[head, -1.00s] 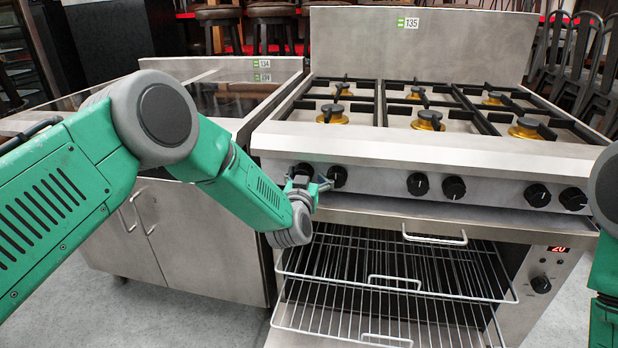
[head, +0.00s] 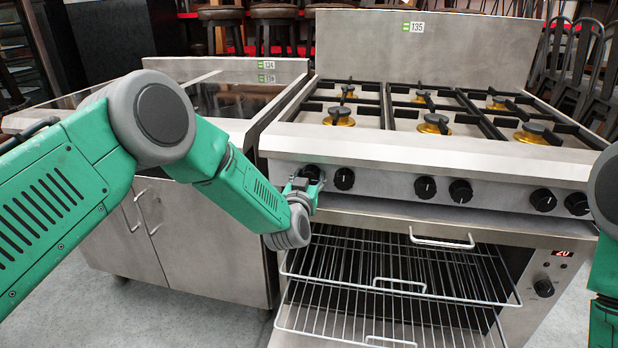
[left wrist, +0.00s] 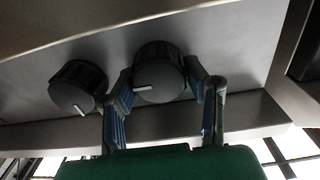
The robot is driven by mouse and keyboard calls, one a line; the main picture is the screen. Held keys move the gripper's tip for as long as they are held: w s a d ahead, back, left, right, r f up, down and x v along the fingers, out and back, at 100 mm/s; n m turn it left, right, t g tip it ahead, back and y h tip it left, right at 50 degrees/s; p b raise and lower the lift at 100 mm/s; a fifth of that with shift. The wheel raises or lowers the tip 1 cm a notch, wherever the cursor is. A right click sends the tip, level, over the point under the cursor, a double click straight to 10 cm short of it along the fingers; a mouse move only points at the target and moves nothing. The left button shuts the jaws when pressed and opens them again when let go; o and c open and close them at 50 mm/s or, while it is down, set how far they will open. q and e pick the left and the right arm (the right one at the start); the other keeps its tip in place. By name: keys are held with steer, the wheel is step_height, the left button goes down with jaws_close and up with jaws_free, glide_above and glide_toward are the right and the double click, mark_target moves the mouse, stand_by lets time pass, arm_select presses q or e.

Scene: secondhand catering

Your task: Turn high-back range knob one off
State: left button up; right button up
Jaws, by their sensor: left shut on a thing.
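The high-back range (head: 395,158) has a row of black knobs along its steel front panel. The leftmost knob (head: 312,172) is in my left gripper (head: 304,185), which comes at it from the front left. In the left wrist view, the two fingers of the gripper (left wrist: 165,98) stand on either side of this knob (left wrist: 160,65), shut on it. Its white mark lies almost level across its face in that view. The second knob (head: 344,179) is close beside, outside the fingers; it also shows in the left wrist view (left wrist: 78,88). My right gripper is out of view.
More knobs (head: 460,191) continue to the right. Below the panel, the oven's wire racks (head: 400,285) and a handle (head: 441,242) stick out. A steel cabinet unit (head: 205,240) stands close on the left. Burners (head: 435,124) sit on top.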

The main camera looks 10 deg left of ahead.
arm_select(q)
steer(key=shift+w+r, duration=0.1)
steer(key=shift+r, duration=0.15)
steer(key=shift+a+f+n, duration=0.1)
steer(key=shift+a+n, duration=0.15)
steer(key=shift+n, duration=1.05)
steer(key=n+b, duration=0.1)
steer(key=n, duration=0.2)
steer(key=shift+n, duration=0.3)
steer(key=n+b, duration=0.1)
steer(key=n, duration=0.2)
steer(key=shift+f+n, duration=0.1)
steer(key=shift+n, duration=0.2)
steer(key=n+b, duration=0.2)
steer(key=n, duration=0.2)
steer(key=shift+a+f, duration=0.1)
steer(key=shift+f, duration=0.1)
steer(key=shift+f+n+b, duration=0.1)
steer(key=shift+n+b, duration=0.85)
steer(key=shift+n, duration=1.15)
steer(key=o, duration=1.2)
steer(key=shift+c, duration=0.2)
